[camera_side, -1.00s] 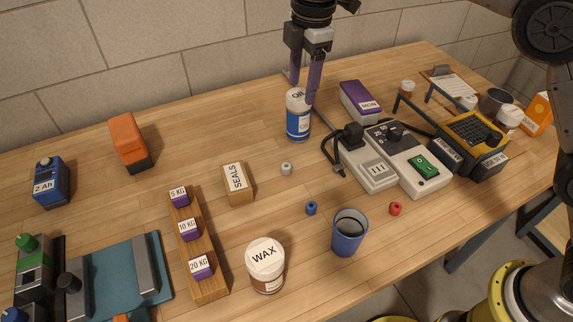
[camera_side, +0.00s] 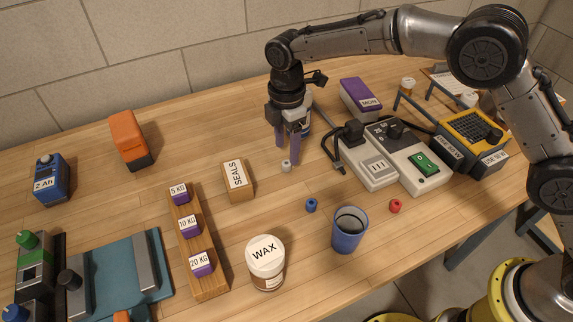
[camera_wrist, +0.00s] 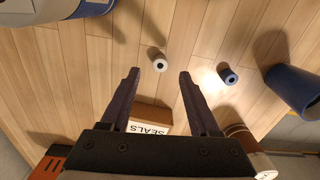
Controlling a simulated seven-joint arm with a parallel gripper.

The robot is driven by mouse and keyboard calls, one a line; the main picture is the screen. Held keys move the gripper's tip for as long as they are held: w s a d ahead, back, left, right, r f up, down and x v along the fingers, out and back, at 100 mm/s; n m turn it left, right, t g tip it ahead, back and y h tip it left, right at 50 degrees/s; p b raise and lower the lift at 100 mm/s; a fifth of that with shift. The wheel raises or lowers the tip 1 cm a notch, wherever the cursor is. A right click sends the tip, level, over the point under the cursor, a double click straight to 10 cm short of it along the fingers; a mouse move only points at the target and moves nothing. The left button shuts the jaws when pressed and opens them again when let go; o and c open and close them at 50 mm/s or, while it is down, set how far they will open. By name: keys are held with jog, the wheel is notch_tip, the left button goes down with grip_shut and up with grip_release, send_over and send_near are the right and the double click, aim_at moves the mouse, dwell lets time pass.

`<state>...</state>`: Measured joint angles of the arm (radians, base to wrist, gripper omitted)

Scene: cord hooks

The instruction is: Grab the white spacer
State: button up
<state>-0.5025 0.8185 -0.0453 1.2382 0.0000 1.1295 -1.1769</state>
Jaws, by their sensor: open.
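The white spacer (camera_side: 286,166) is a small ring-shaped piece standing on the wooden table, right of the SEALS box. It also shows in the wrist view (camera_wrist: 159,66), ahead of the fingertips and roughly centred between them. My gripper (camera_side: 288,160) is open, pointing down, with its purple fingers just above and around the spacer's spot in the side view. In the wrist view my gripper (camera_wrist: 160,70) has nothing between its fingers. Whether the fingertips reach down to the spacer's height I cannot tell.
A blue spacer (camera_side: 311,205) and a red spacer (camera_side: 396,206) stand nearer the front, beside the blue cup (camera_side: 349,230). The SEALS box (camera_side: 238,181) is close on the left. The oil can (camera_side: 305,118) is partly hidden behind my gripper.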

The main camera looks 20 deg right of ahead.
aim_at(287, 163)
notch_tip(287, 163, down, 4)
jog(key=shift+f, duration=0.25)
grip_shut()
dwell(0.3)
